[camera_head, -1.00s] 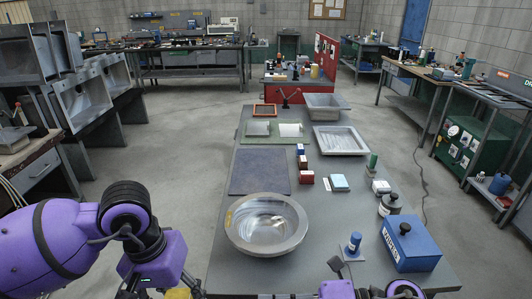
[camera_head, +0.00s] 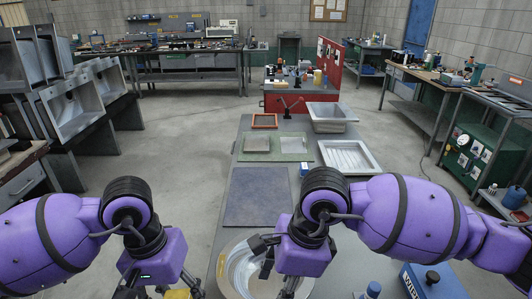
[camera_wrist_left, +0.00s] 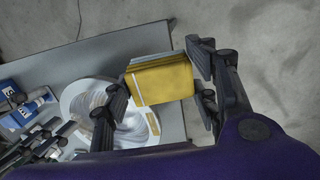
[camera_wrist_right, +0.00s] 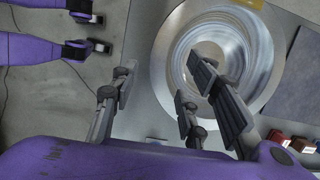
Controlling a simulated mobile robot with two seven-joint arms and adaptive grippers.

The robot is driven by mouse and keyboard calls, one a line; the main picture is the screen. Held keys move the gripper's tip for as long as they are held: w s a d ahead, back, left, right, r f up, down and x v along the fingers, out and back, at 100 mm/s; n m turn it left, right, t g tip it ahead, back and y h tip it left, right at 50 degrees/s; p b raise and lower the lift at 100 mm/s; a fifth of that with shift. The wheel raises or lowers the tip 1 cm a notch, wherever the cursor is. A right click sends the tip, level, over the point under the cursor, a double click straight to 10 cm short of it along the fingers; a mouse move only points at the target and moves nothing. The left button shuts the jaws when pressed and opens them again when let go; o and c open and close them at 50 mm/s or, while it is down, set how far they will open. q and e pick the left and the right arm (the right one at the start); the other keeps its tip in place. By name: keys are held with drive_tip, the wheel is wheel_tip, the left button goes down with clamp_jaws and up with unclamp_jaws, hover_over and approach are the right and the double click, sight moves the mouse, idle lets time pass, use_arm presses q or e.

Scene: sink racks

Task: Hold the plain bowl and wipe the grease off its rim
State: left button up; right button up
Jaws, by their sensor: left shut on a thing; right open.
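The plain grey bowl (camera_head: 232,281) sits on the table at the bottom of the head view, partly hidden by my right arm. It shows more fully in the right wrist view (camera_wrist_right: 262,75). A yellow patch (camera_head: 221,263) is on its rim, also visible in the left wrist view (camera_wrist_left: 152,122). My right gripper (camera_wrist_right: 160,82) is open above the bowl's rim, one side over the bowl's inside and the other outside it. Contact with the rim cannot be told. My left gripper (camera_wrist_left: 168,78) is shut on a yellow sponge-like block (camera_wrist_left: 162,80), held clear of the bowl.
A dark blue mat (camera_head: 257,197) lies beyond the bowl. Metal basins (camera_head: 349,157) are farther back. Small boxes (camera_wrist_right: 280,138) lie near the bowl.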

use_arm(q)
wheel_tip(320, 180, down, 9)
drive_tip(key=s+g+b, duration=0.1)
drive_tip(key=s+b, duration=0.1)
drive_tip(key=b, duration=0.2)
drive_tip(key=shift+f+b, duration=0.15)
drive_tip(key=shift+b, duration=0.15)
use_arm(e)
drive_tip(key=x, duration=1)
drive_tip(key=shift+s, duration=0.2)
drive_tip(key=shift+c, duration=0.4)
drive_tip(key=shift+r, duration=0.1)
drive_tip(key=c, duration=0.7)
use_arm(q)
drive_tip(key=shift+s+f, duration=0.1)
drive_tip(key=shift+f, duration=0.1)
use_arm(e)
drive_tip(key=shift+o, duration=0.2)
drive_tip(key=shift+s+f, duration=0.15)
drive_tip(key=shift+f, duration=0.2)
use_arm(q)
drive_tip(key=shift+r, duration=0.35)
use_arm(e)
drive_tip(key=shift+r, duration=0.6)
drive_tip(key=shift+c, duration=0.4)
drive_tip(key=o, duration=1.3)
drive_tip(key=shift+c, duration=0.2)
